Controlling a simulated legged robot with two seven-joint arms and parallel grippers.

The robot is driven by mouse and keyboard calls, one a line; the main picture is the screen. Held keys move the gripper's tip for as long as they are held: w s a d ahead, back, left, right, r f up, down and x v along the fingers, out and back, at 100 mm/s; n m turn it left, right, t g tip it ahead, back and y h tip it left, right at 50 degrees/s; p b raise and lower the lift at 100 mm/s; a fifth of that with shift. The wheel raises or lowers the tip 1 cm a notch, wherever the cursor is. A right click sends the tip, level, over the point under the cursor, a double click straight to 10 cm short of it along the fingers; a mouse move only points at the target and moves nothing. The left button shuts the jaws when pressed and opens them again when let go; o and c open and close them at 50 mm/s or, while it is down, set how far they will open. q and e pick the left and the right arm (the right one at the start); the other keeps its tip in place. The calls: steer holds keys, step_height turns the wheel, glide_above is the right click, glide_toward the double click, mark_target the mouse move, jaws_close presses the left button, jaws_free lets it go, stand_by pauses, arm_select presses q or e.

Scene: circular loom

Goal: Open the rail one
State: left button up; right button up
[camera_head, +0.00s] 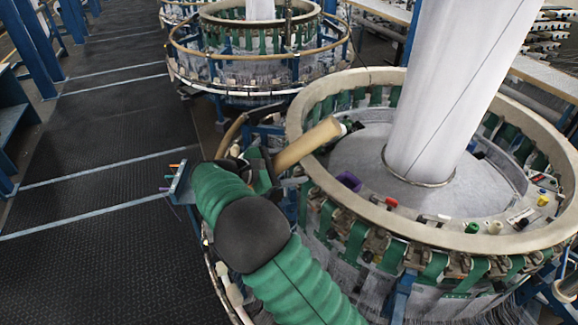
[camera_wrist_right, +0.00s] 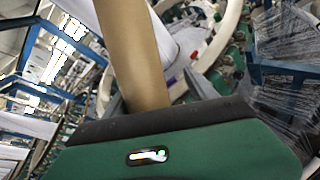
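My right gripper (camera_head: 279,167) is at the end of the green-sleeved arm, beside the left side of the near loom. A tan tube (camera_head: 308,143) reaches from it across the loom's ring, with a pale far end. In the right wrist view, the tube (camera_wrist_right: 132,55) rises from between grey fingers on either side, and the gripper (camera_wrist_right: 160,100) appears closed around it. The tube's lower end is hidden. The pale ring rail (camera_head: 440,232) circles the near loom. Which part is rail one, I cannot tell. A curved brown rail piece (camera_head: 232,135) shows behind my gripper. My left gripper is not in view.
A thick white column (camera_head: 450,90) rises from the loom's centre. Small coloured items lie inside the ring. Another loom (camera_head: 260,55) stands behind. A small tool rack (camera_head: 178,182) is left of my arm. The dark floor aisle (camera_head: 100,180) at left is clear.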

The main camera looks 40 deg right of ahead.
steer(key=b+v, duration=0.6)
steer(key=v, duration=1.1)
steer(key=s+d+f+m+y+b, duration=0.1)
steer(key=s+d+f+y+b, duration=0.2)
steer(key=f, duration=0.9)
steer(key=s+f+m+y+b, duration=0.15)
steer(key=f+y+b, duration=0.3)
steer(key=f, duration=0.65)
steer(key=s+a+f+m+t+y+b, duration=0.1)
steer(key=s+a+f+m+y+b, duration=0.2)
steer(key=s+f, duration=0.5)
steer(key=s+a+f+m+t+y+b, duration=0.2)
steer(key=s+f+m+b, duration=0.3)
steer(key=s+f, duration=0.4)
step_height(320, 180, down, 3)
steer(key=shift+s+a+r+m+y+b, duration=0.1)
steer(key=shift+s+a+m+y+b, duration=0.1)
steer(key=shift+a+m+y+b, duration=0.45)
